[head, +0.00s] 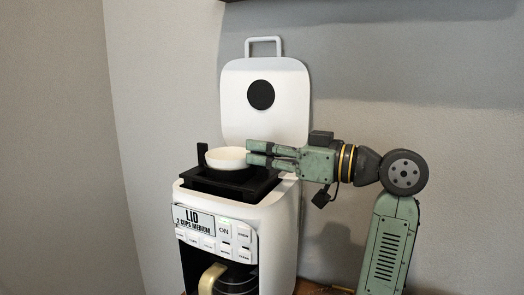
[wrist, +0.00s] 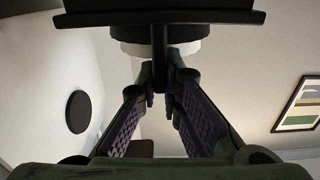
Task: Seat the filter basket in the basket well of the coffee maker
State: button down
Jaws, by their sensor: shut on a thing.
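The white coffee maker (head: 285,222) stands with its lid (head: 290,95) raised. The filter basket (head: 226,158), a shallow round white bowl, is over the square black well frame (head: 202,185) on top of the machine. I cannot tell whether its underside touches the well. My gripper (head: 252,154) comes in from the right and is shut at the basket's right side. In the wrist view my gripper (wrist: 160,85) is closed around a narrow dark upright part, likely the basket's handle.
A glass carafe with a cream handle (head: 210,279) sits in the bay below the control panel (head: 215,234). The raised lid stands close behind my gripper. A wall is behind, and a framed picture (wrist: 300,104) hangs at the right of the wrist view.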

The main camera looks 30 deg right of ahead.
aim_at(262, 177)
jog(key=shift+f+b, duration=0.9)
jog(key=shift+f, duration=0.45)
jog(key=shift+s+f, duration=0.1)
jog(key=shift+f, duration=0.05)
